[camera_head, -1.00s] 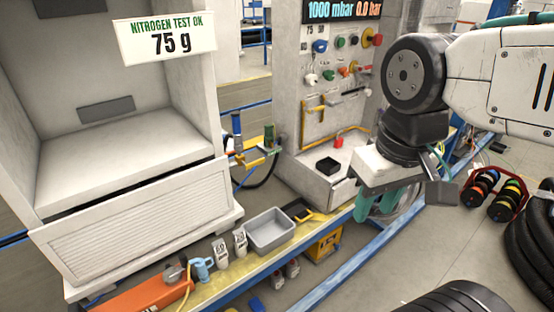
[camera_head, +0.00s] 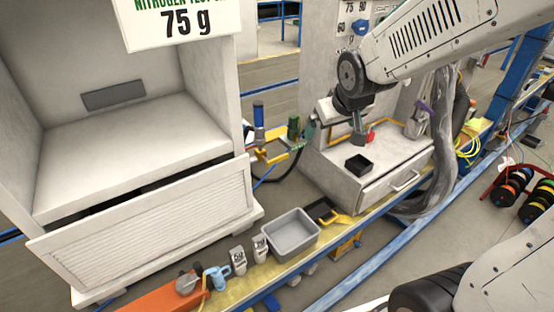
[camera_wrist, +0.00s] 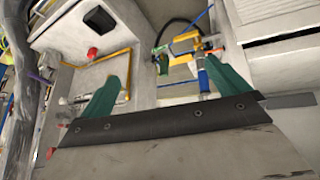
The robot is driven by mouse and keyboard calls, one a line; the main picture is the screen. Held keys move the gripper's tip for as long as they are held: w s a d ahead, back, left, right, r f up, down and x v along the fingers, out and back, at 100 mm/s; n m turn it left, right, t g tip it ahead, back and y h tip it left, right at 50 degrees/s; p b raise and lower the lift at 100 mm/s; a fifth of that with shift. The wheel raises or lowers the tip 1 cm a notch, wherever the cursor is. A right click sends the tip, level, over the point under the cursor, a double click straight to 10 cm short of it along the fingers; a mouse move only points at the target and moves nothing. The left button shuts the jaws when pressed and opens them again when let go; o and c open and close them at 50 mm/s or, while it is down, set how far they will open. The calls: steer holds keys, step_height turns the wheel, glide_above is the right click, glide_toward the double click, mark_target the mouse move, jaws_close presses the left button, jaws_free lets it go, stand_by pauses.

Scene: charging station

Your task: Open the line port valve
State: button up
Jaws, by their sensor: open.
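The white cabinet (camera_head: 140,205) fills the left. A grey bin (camera_head: 291,236) and two labelled bottles stand on the yellow ledge.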

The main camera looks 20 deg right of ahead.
steer(key=w+f+n+t, duration=0.1)
steer(key=w+f+t, duration=0.1)
steer(key=w+f, duration=0.3)
steer(key=w+f+t, duration=0.1)
steer(key=w+f, duration=0.2)
steer(key=w, duration=0.4)
steer(key=n+t+y, duration=0.2)
steer(key=t+y, duration=0.2)
steer(key=t, duration=0.1)
glide_above(278, 160)
steer(key=s+d, duration=0.4)
step_height(278, 160, down, 13)
step_height(278, 160, down, 7)
steer(key=s+a+t+y, duration=0.2)
steer(key=s, duration=0.1)
steer(key=shift+t, duration=0.3)
steer(key=shift+x, duration=3.95)
steer(key=shift+d+f, duration=0.15)
steer(key=shift+d, duration=0.05)
steer(key=c, duration=1.2)
steer(key=shift+o, duration=0.2)
steer(key=shift+a+m, duration=0.15)
steer(key=shift+m, duration=0.15)
